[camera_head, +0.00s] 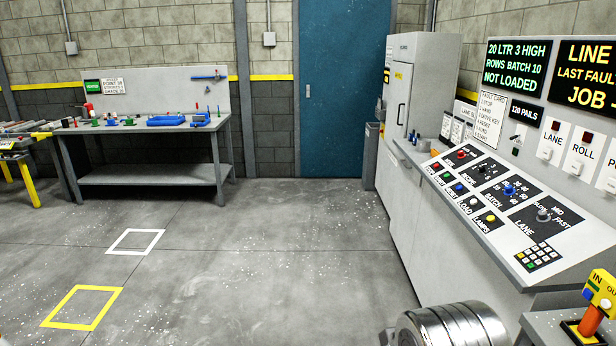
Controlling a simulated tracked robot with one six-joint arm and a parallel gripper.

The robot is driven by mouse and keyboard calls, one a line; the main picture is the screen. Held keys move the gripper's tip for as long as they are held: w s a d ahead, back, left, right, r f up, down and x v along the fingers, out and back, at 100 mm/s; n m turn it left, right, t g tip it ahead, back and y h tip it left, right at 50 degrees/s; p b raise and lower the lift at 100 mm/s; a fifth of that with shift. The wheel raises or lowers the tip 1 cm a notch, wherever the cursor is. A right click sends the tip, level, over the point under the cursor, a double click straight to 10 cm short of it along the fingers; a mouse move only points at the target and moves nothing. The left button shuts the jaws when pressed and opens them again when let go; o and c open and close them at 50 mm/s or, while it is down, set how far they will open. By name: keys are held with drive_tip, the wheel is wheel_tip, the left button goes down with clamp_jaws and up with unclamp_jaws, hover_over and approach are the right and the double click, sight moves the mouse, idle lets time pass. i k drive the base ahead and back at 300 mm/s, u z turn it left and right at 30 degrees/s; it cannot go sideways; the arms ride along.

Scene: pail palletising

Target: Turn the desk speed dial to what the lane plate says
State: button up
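The speed dial (543,214) is a grey knob on the sloped control desk (560,262), at the right. Its black plate reads what looks like SLOW, MID and FAST, with LANE below. The knob's pointer is too small to read. A white plate (466,111) behind the desk begins with LANE; the rest of its text is hidden or too small to read. Another plate marked LANE (550,145) carries a switch on the upright panel. My gripper is not in view.
A blue BATCH knob (508,190) and several coloured buttons share the desk. An orange-handled lever (590,318) stands at lower right. A shiny metal cylinder (455,326) shows at the bottom. A workbench (150,128) stands back left. The middle floor is clear.

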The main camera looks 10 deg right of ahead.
sight(543, 217)
drive_tip(key=u, duration=0.15)
drive_tip(key=i, duration=2.2)
drive_tip(key=z, duration=0.8)
drive_tip(key=i, duration=0.7)
drive_tip(key=z, duration=0.7)
drive_tip(key=i, duration=0.65)
drive_tip(key=z, duration=0.35)
drive_tip(key=k, duration=0.65)
drive_tip(key=z, duration=0.05)
